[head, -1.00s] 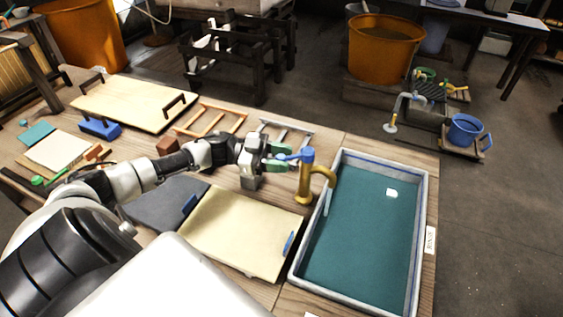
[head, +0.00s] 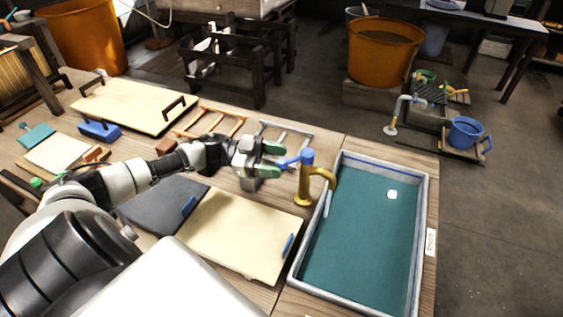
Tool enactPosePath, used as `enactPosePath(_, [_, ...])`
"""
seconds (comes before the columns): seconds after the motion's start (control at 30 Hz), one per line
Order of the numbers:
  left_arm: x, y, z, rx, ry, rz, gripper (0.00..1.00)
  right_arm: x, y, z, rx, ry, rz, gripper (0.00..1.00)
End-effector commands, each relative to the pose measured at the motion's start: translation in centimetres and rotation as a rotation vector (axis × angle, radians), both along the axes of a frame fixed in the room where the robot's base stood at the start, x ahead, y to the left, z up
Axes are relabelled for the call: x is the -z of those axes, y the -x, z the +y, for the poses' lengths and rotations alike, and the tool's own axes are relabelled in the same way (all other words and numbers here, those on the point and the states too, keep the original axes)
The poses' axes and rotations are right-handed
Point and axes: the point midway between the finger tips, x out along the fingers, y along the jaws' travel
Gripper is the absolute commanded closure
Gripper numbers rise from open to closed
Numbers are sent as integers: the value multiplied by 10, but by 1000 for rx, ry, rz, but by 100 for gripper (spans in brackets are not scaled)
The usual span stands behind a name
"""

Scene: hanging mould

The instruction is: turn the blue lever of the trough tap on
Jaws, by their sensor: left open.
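The trough tap (head: 304,187) is a brass post with a spout curving right, at the left edge of the trough (head: 291,262). Its blue lever (head: 292,159) sits on top and points left, towards my left gripper. My left gripper (head: 273,160) is open, with green fingertips one behind the other. The lever's tip lies at or just beside the gap between them; I cannot tell whether they touch. The trough holds teal water with a small white patch (head: 392,195). I cannot make out a stream at the spout. My right gripper is not in view.
A cream board (head: 240,235) and a dark grey panel (head: 165,204) lie in front of the gripper. Wooden frames (head: 210,122) and a pale board with handles (head: 130,103) lie behind and left.

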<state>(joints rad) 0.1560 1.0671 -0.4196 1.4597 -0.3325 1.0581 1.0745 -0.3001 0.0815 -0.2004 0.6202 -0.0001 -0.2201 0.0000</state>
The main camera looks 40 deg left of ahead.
Motion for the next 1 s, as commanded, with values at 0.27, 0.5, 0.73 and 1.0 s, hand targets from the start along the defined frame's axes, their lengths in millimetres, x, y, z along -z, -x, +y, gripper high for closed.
enactPosePath(0.27, [4, 24, 52, -1, -6, 4, 42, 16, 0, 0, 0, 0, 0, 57])
enactPosePath(0.5, [2, 37, 78, 4, -2, 1, 42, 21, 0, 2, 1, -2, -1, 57])
enactPosePath(0.73, [0, 39, 81, 4, -1, 0, 42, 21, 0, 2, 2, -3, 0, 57])
enactPosePath(1.0, [-10, 38, 81, 3, -1, 0, 68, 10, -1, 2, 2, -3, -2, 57])
